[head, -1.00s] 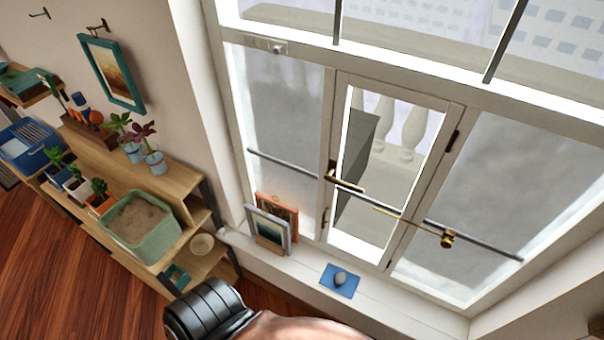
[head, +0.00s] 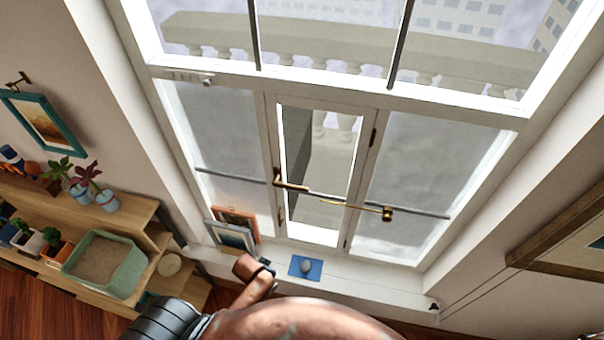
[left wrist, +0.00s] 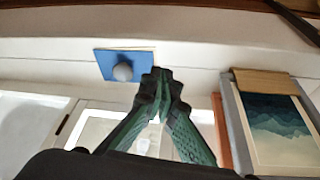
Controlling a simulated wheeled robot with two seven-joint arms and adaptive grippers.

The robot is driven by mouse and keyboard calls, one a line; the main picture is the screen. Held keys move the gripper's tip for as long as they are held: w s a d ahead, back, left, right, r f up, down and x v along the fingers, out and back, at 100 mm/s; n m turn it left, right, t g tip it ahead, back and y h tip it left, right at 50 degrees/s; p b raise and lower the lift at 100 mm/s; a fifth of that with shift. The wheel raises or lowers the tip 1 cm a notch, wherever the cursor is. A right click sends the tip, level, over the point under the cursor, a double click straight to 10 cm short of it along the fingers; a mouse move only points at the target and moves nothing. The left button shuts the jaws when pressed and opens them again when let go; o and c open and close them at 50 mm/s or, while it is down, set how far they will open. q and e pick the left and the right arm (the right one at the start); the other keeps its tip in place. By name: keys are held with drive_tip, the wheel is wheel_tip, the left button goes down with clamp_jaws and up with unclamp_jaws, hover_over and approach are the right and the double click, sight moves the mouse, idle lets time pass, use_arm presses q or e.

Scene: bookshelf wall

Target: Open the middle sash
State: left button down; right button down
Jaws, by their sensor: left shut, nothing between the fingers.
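The middle sash (head: 271,150) is a narrow white-framed pane between two frosted side panes in the head view. It looks about flush with its frame. A brass lever handle (head: 290,184) is on its left stile. A thin brass rod with a knob (head: 387,213) crosses its lower right. My left arm is at the bottom of the head view, below the sill, with its fingers out of sight there. In the left wrist view my left gripper (left wrist: 160,82) has green fingers shut together and empty, near the blue card in the picture. My right gripper is not in view.
A blue card (head: 293,270) with a grey stone (head: 306,267) lies on the white sill (head: 350,283). Framed pictures (head: 232,236) lean at the sill's left. A dark bar (head: 232,177) crosses the window. A wooden shelf with plants and a green bin (head: 128,276) stands left.

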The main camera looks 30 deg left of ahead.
use_arm(q)
drive_tip(key=w+d+r+h+p, duration=0.1)
drive_tip(key=w+d+r, duration=0.35)
drive_tip(key=r, duration=0.65)
drive_tip(key=w+d+r+p, duration=0.1)
drive_tip(key=w+d+r, duration=0.3)
drive_tip(key=r, duration=0.7)
drive_tip(key=w+d+r+h+p, duration=0.1)
drive_tip(key=w+d+r, duration=0.1)
drive_tip(key=w+r, duration=0.6)
drive_tip(key=a+r+n+y, duration=0.2)
drive_tip(key=a+r, duration=0.1)
drive_tip(key=r, duration=0.6)
drive_tip(key=a+r+n+y, duration=0.1)
drive_tip(key=a+r, duration=0.2)
drive_tip(key=r, duration=0.5)
drive_tip(key=p, duration=0.2)
approach(304, 180)
wheel_tip(304, 180, down, 2)
drive_tip(key=s+d, duration=0.1)
drive_tip(key=shift+s+d+f+y, duration=0.1)
drive_tip(key=shift+f+y, duration=0.2)
drive_tip(key=shift+f, duration=0.35)
drive_tip(key=shift+d, duration=0.15)
